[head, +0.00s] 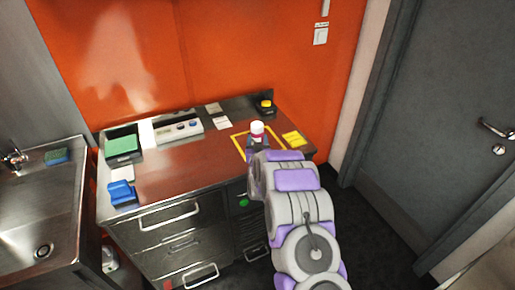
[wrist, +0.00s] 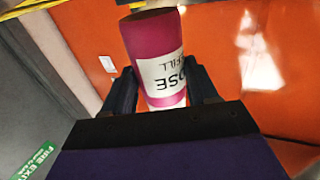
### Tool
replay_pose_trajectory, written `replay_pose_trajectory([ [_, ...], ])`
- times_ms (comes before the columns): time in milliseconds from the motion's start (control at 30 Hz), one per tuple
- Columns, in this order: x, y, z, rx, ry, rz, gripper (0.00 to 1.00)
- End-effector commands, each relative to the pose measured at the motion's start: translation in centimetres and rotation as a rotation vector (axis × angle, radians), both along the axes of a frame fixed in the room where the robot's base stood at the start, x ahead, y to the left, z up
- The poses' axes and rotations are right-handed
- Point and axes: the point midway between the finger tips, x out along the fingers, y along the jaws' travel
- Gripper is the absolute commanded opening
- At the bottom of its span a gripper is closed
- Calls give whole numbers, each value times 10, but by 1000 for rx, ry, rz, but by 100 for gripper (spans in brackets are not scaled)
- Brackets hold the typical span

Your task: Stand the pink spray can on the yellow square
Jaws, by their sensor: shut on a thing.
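The pink spray can (wrist: 150,50) has a white label and fills the upper middle of the wrist view. My gripper (wrist: 163,88) is shut on it, with one dark finger on each side. In the head view the can's white cap (head: 257,127) and a little pink show above my gripper (head: 257,142); the can looks about upright there. The yellow square (head: 238,147) is an outline on the counter's right part, partly hidden behind the can and my arm. The can overlaps the square in the picture; I cannot tell whether its base touches the counter.
A yellow pad (head: 294,139) lies right of the square, and a dark box with a yellow button (head: 265,106) stands behind. A switch panel (head: 179,129), green tray (head: 123,145) and blue object (head: 121,192) are left. The brown counter (head: 190,165) is clear between.

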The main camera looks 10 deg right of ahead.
Motion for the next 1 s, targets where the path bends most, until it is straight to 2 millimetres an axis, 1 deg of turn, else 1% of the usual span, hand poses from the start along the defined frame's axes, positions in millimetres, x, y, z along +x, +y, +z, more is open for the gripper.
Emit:
replay_pose_trajectory([
  [67,6,-2,1,0,-4,0,20],
  [200,8,-2,-3,0,0,1,20],
  [267,8,-2,-9,0,0,0,20],
  [400,8,-2,-29,0,0,0,20],
  [467,8,-2,-35,0,0,0,20],
  [733,7,-2,-35,0,0,0,20],
  [767,7,-2,-35,0,0,0,61],
  [1000,8,-2,-35,0,0,0,84],
])
